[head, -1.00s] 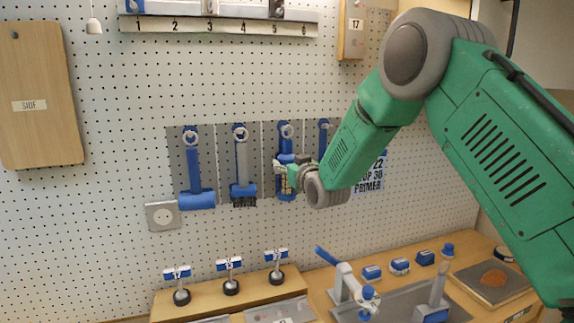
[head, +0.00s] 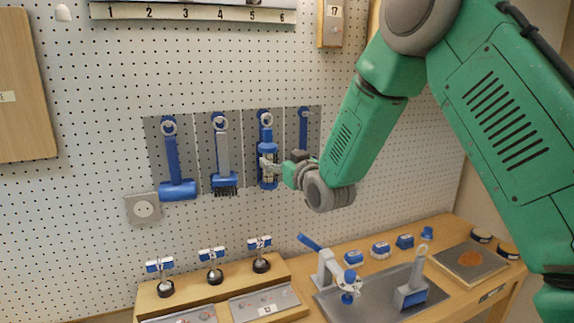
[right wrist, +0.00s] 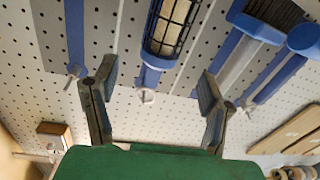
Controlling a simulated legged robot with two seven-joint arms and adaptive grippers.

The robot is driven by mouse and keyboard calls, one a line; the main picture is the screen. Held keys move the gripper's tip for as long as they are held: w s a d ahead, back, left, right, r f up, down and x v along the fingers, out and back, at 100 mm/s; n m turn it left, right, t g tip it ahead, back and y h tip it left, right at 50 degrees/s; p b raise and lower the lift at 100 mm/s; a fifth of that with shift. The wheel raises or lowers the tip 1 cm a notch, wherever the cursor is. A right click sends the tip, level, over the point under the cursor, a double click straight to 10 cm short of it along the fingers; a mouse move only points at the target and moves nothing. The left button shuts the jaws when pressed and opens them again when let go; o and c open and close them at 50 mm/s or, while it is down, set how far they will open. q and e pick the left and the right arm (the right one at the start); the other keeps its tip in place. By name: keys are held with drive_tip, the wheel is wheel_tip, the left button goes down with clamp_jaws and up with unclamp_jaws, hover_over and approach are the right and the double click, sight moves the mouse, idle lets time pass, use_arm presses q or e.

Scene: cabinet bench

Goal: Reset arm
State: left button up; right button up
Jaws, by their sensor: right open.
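My right arm comes in from the right in the head view, and its gripper (head: 279,169) is in front of the pegboard beside a blue caged lamp (head: 267,150). In the right wrist view the two fingers of the right gripper (right wrist: 155,110) are spread wide and empty. The caged lamp (right wrist: 175,30) hangs beyond them, its blue end and pale tip showing between the fingers. I cannot tell whether a finger touches it. My left gripper is not in view.
A blue mallet-like tool (head: 175,165), a brush (head: 223,160) and another blue tool (head: 303,130) hang beside the lamp. Below, the wooden bench (head: 440,240) holds small clamps (head: 211,265), a grey tray (head: 380,295) with a blue-handled press (head: 330,270), and several blue blocks (head: 380,250).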

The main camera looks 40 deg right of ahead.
drive_tip(key=s+a+f+g+y, duration=0.1)
drive_tip(key=s+a+f+g, duration=0.2)
drive_tip(key=s+f, duration=0.5)
drive_tip(key=s+a+f+g, duration=0.25)
drive_tip(key=s+f, duration=0.25)
drive_tip(key=f, duration=0.7)
drive_tip(key=s+a+f+g+y, duration=0.15)
drive_tip(key=s+f+g, duration=0.35)
drive_tip(key=f, duration=0.5)
drive_tip(key=s+a+f+g, duration=0.2)
drive_tip(key=s+f, duration=0.2)
drive_tip(key=s, duration=0.5)
drive_tip(key=s+a+f+g, duration=0.2)
drive_tip(key=s+f+g, duration=0.15)
drive_tip(key=s, duration=0.55)
drive_tip(key=s+a+f+g, duration=0.2)
drive_tip(key=s+f, duration=0.3)
drive_tip(key=s, duration=0.4)
wheel_tip(320, 180, down, 14)
drive_tip(key=w+a+n+b, duration=0.1)
drive_tip(key=b, duration=1.4)
drive_tip(key=shift+a+f+t, duration=0.2)
drive_tip(key=shift+f+t, duration=0.05)
drive_tip(key=shift+t, duration=0.15)
drive_tip(key=shift+w, duration=0.15)
